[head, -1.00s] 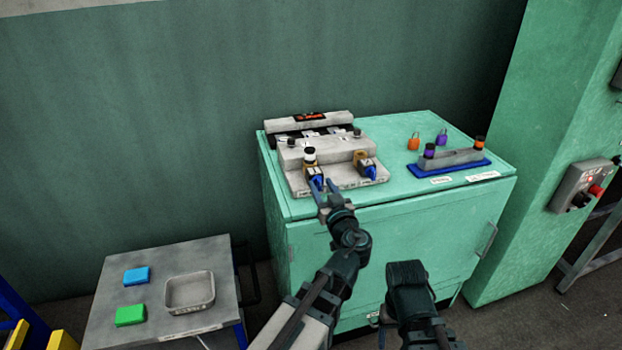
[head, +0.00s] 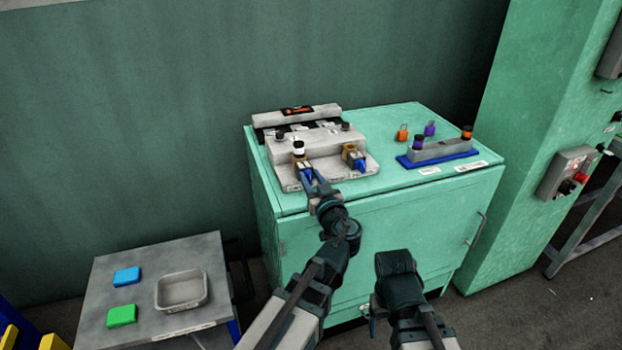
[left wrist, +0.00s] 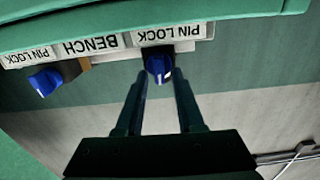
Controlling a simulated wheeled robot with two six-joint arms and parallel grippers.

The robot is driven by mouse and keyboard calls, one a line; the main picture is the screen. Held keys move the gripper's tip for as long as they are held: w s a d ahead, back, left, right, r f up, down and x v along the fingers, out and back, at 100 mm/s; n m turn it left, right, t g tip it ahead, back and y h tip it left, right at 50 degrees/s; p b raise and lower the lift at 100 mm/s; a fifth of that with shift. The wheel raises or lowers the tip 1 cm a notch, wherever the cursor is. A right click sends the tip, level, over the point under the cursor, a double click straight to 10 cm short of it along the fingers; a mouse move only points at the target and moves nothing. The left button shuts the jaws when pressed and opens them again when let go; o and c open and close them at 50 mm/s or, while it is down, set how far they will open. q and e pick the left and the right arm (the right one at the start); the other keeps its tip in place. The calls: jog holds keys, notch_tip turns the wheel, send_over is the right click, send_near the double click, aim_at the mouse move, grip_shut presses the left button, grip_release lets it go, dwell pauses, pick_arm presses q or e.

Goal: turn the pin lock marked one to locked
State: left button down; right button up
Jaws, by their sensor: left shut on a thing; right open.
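The bench fixture (head: 318,145) stands on the green cabinet and carries two pin locks with blue knobs. My left gripper (head: 306,173) is at the left pin lock knob, which it mostly hides in the head view. The left wrist view shows that blue knob (left wrist: 158,68) between my fingertips, its pale mark pointing down in the picture. The other blue knob (head: 361,164) is free at the right, and also shows in the left wrist view (left wrist: 45,81). Upside-down labels read "PIN LOCK"; I cannot make out their numbers. My right gripper (head: 369,314) hangs low before the cabinet, mostly hidden.
A blue-based stand (head: 440,153) with purple and orange pieces is on the cabinet's right. Orange (head: 402,132) and purple (head: 430,128) padlocks lie behind it. A low grey table at left holds a tray (head: 181,307), a blue block (head: 127,276) and a green block (head: 121,316).

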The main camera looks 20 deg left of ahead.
pick_arm(q)
jog(key=m, duration=0.4)
jog(key=shift+w+d+f+m, duration=0.1)
jog(key=shift+d+m, duration=0.1)
jog(key=shift+m, duration=0.1)
jog(key=m, duration=0.4)
jog(key=shift+w+d+f, duration=0.1)
jog(key=shift+d+f, duration=0.05)
jog(key=m, duration=0.2)
jog(key=m+b, duration=0.1)
jog(key=m, duration=0.1)
jog(key=shift+d+f+m, duration=0.1)
jog(key=shift+f+m, duration=0.1)
jog(key=shift+m, duration=0.2)
jog(key=shift+w+f+m, duration=0.1)
jog(key=shift+f+m, duration=0.1)
jog(key=shift+m, duration=2)
jog(key=c, duration=0.9)
grip_release()
